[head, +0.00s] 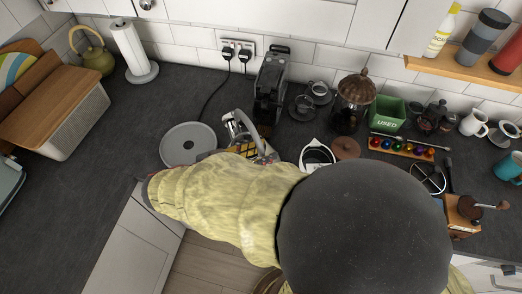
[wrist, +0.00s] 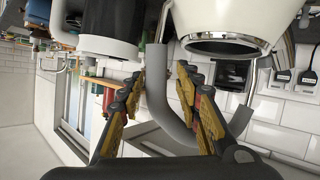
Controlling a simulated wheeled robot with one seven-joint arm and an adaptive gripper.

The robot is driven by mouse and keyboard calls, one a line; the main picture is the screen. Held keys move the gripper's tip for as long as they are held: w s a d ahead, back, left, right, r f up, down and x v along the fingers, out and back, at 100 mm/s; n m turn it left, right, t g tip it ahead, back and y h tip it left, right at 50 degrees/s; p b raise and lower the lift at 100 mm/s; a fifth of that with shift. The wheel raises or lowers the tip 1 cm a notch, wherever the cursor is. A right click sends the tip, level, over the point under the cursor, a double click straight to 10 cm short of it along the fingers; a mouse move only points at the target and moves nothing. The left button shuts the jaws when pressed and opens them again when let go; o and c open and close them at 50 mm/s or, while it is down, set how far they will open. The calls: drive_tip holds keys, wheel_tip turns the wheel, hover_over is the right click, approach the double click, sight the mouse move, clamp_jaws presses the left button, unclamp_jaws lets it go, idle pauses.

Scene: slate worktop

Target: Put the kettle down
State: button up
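The cream kettle (wrist: 228,20) with chrome brackets shows at the top of the wrist view, which is upside down. In the head view, my gripper (head: 243,150) is at the grey handle loop (head: 247,122), just right of a round grey plate (head: 188,144) on the worktop. My sleeved arm hides most of the kettle there. I cannot tell whether its base touches the worktop.
A black coffee machine (head: 271,85) stands just behind my gripper. A paper-towel roll (head: 132,48), an olive kettle (head: 92,52) and a bread bin (head: 62,115) stand left. Dark worktop is clear left of the plate.

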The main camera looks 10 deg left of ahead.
drive_tip(key=p+v, duration=0.1)
drive_tip(key=v, duration=1.1)
idle(0.5)
